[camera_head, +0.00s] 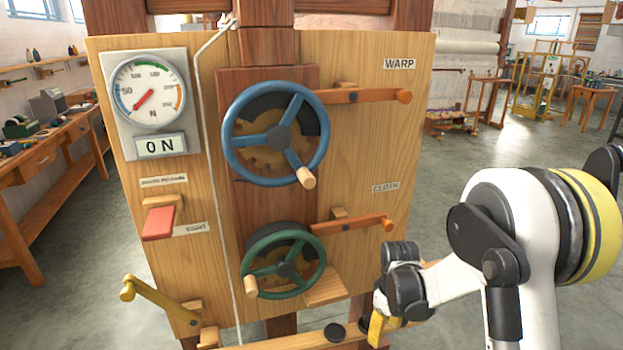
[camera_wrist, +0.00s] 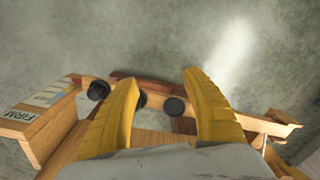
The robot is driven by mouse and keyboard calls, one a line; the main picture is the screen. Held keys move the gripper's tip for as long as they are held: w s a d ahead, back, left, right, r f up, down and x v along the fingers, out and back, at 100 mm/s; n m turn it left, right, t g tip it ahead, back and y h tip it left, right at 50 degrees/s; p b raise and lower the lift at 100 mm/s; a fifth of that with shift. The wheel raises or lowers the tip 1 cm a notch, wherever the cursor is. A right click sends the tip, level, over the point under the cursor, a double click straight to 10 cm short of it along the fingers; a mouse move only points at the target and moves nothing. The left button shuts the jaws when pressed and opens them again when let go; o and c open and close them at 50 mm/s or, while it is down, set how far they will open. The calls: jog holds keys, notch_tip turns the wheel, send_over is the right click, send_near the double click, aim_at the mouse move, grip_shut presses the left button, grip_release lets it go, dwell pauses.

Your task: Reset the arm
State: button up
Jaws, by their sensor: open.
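My gripper (camera_head: 378,328) hangs at the lower right of the wooden panel (camera_head: 385,150) in the head view, in front of the panel's lower edge. In the wrist view my gripper (camera_wrist: 160,85) shows two yellow fingers spread apart with nothing held between them. Beyond the fingers lie a wooden rail with black round knobs (camera_wrist: 174,106) and the grey floor. My white arm bends down from the right side of the head view. Part of the gripper is hidden behind its own wrist in the head view.
The panel carries a blue handwheel (camera_head: 232,150), a green handwheel (camera_head: 317,262), two orange levers (camera_head: 360,96), a red paddle (camera_head: 158,224), a yellow crank (camera_head: 160,300) and a gauge (camera_head: 148,90). A workbench (camera_head: 60,150) stands at left. Open floor lies right of the panel.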

jog(key=s+r+m+t, duration=0.2)
jog(key=s+r, duration=0.2)
jog(key=r, duration=0.5)
jog(key=s+r+m+t, duration=0.1)
jog(key=s+r+m, duration=0.15)
jog(key=r, duration=0.65)
jog(key=s+r+m+t, duration=0.3)
jog(key=s+r+t, duration=0.1)
jog(key=s, duration=0.9)
jog(key=shift+s+r+m, duration=0.2)
jog(key=shift+r+m, duration=0.15)
jog(key=shift+r, duration=0.35)
